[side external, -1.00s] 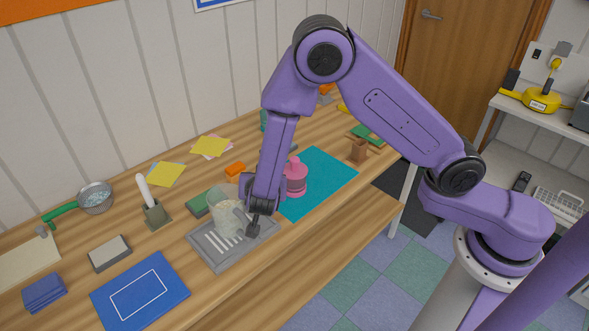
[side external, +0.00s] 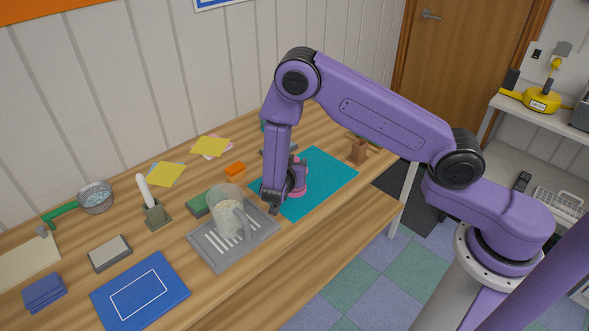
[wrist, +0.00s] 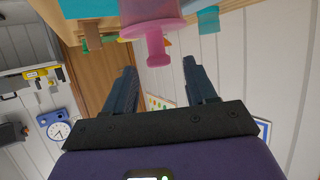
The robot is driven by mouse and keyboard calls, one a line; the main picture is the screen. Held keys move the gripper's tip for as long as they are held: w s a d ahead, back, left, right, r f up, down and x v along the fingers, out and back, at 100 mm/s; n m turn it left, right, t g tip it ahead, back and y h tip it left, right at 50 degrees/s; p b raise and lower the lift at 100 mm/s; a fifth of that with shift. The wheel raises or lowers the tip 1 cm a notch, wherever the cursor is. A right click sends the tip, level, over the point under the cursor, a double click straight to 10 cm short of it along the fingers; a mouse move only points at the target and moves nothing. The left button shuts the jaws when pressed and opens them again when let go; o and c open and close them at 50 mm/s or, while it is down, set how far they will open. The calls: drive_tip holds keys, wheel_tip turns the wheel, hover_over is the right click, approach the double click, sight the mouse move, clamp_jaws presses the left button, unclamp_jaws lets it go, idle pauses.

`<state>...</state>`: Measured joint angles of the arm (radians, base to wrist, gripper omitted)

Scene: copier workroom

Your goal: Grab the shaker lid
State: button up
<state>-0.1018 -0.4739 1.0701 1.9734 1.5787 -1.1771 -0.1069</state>
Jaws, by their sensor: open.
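The pink shaker lid (side external: 299,187), with a knob on top, sits on the teal mat (side external: 330,178) and is partly hidden behind my gripper in the side view. In the wrist view the pink lid (wrist: 152,18) is at the top, its knob pointing toward the gap between my fingers. My gripper (side external: 287,183) is open and empty beside the lid on its near left side. In the wrist view my gripper (wrist: 160,72) has its fingers apart, with the knob just beyond the fingertips. I cannot tell whether either finger touches the lid.
A clear jug (side external: 229,212) of pale pieces stands on a grey tray (side external: 208,257) just left of my gripper. A brown wooden stand (side external: 358,151) is to the right. The right part of the mat is clear.

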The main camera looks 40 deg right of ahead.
sight(296, 159)
drive_tip(key=shift+f+x, duration=0.1)
drive_tip(key=shift+x, duration=1.4)
drive_tip(key=shift+f+x, duration=0.15)
drive_tip(key=shift+x, duration=1.35)
drive_tip(key=shift+s, duration=0.1)
clamp_jaws()
